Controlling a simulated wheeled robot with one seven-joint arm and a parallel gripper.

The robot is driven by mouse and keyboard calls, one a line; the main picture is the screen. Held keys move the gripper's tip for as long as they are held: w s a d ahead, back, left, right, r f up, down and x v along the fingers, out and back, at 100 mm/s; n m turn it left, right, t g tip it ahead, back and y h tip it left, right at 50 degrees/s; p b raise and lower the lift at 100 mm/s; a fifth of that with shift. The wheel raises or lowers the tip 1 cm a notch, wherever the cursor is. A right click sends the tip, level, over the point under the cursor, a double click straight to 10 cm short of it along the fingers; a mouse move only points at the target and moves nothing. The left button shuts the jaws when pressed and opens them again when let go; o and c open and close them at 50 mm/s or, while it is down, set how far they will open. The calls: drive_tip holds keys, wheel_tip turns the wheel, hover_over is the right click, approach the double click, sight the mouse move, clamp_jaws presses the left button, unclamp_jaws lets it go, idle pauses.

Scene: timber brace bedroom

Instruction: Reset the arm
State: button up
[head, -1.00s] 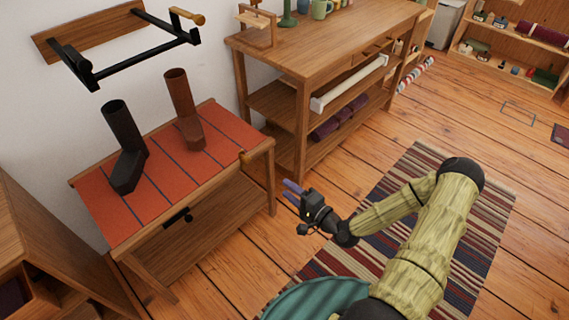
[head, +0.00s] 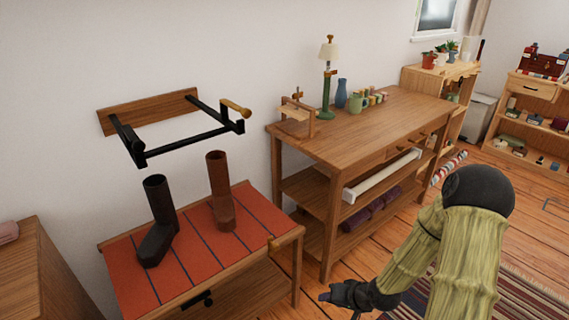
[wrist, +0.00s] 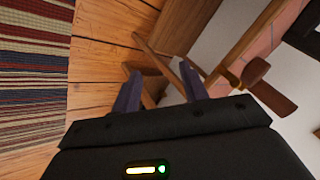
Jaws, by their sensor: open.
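My gripper (wrist: 158,92) is open and empty in the wrist view, its two dark purple fingers spread apart. The gripper is in front of and to the right of a low table with a red striped top (head: 125,272). A black boot (head: 157,225) and a brown boot (head: 221,195) stand upright on that table. The brown boot also shows in the wrist view (wrist: 270,92).
A black wall rack on a wooden board (head: 150,112) juts out above the low table. A wooden workbench (head: 350,138) with a lamp, a jug and a blue vase stands at the back. A wooden cabinet (head: 40,270) is at the left. A striped rug (wrist: 35,75) lies on the floor.

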drive_tip(key=s+d+r+n+g+h, duration=0.1)
drive_tip(key=s+r+h, duration=0.1)
drive_tip(key=s+r, duration=0.55)
drive_tip(key=s+r+n+g+h, duration=0.1)
drive_tip(key=s+r+h, duration=0.25)
drive_tip(key=r, duration=0.75)
wheel_tip(320, 180, up, 30)
drive_tip(key=p, duration=3)
drive_tip(key=shift+s+d+y, duration=0.15)
drive_tip(key=shift+s+y, duration=0.15)
drive_tip(key=shift+y, duration=0.05)
drive_tip(key=shift+c, duration=0.8)
